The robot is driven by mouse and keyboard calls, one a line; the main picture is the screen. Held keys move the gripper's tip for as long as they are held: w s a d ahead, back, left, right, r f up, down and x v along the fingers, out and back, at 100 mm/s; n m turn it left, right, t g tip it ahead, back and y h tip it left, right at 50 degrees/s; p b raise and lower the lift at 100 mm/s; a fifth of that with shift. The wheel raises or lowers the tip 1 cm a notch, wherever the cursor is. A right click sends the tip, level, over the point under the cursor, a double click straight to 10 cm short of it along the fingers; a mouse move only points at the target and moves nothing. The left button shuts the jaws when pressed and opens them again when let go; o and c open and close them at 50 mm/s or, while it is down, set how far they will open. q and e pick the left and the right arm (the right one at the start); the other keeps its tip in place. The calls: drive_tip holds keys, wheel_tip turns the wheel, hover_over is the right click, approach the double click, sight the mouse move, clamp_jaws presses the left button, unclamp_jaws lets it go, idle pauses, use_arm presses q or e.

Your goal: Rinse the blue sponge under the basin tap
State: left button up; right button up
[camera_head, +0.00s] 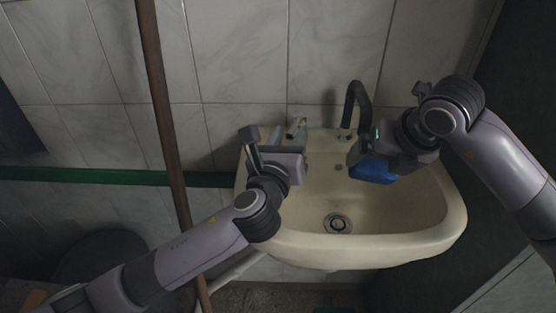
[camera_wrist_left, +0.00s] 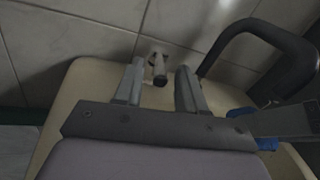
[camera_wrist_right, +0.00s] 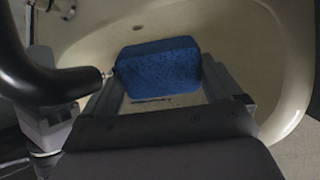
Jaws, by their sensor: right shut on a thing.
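The blue sponge (camera_head: 373,172) is held over the basin by my right gripper (camera_head: 362,158), just below and right of the tap spout. In the right wrist view the sponge (camera_wrist_right: 158,66) sits between both fingers. The black curved tap (camera_head: 357,105) rises from the basin's back rim; no water shows. A small grey tap handle (camera_head: 297,127) stands left of it. My left gripper (camera_wrist_left: 158,92) is open, its fingers pointing toward the handle (camera_wrist_left: 158,66), which appears between them in the left wrist view; contact cannot be told.
The cream basin (camera_head: 452,215) has a drain (camera_head: 338,223) in its floor, and its front part is clear. A brown vertical pole (camera_head: 165,120) stands left of the basin, close behind my left arm. A tiled wall (camera_head: 240,50) is behind.

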use_arm(q)
drive_tip(key=v, duration=0.9)
drive_tip(key=shift+c, duration=0.3)
idle(0.4)
